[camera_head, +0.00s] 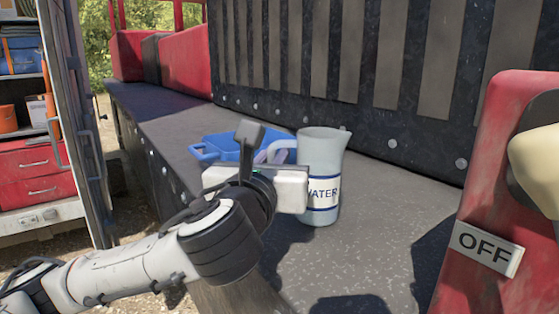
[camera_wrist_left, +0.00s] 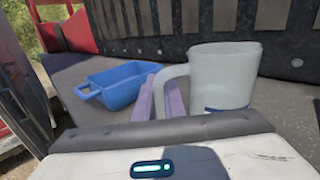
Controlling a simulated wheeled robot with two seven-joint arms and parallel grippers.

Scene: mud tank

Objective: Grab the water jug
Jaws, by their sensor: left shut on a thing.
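The water jug (camera_head: 322,160) is a pale translucent pitcher with a white label reading "WATER" and blue bands. It is upright at the dark ledge, its handle facing left; I cannot tell whether its base touches the ledge. My left gripper (camera_head: 272,153) is at the jug's left side, shut on its handle. In the left wrist view the purple fingers (camera_wrist_left: 160,97) meet the jug's handle, and the jug body (camera_wrist_left: 225,75) is just to their right. My arm hides part of the jug's label and the handle's lower part. My right gripper is not in view.
A blue tub (camera_head: 215,148) with a handle is on the dark ledge (camera_head: 380,220) just behind and left of my left gripper. A red panel with an "OFF" sign (camera_head: 486,248) stands at the right. A ribbed dark wall (camera_head: 400,145) runs behind; shelves (camera_head: 25,120) are at left.

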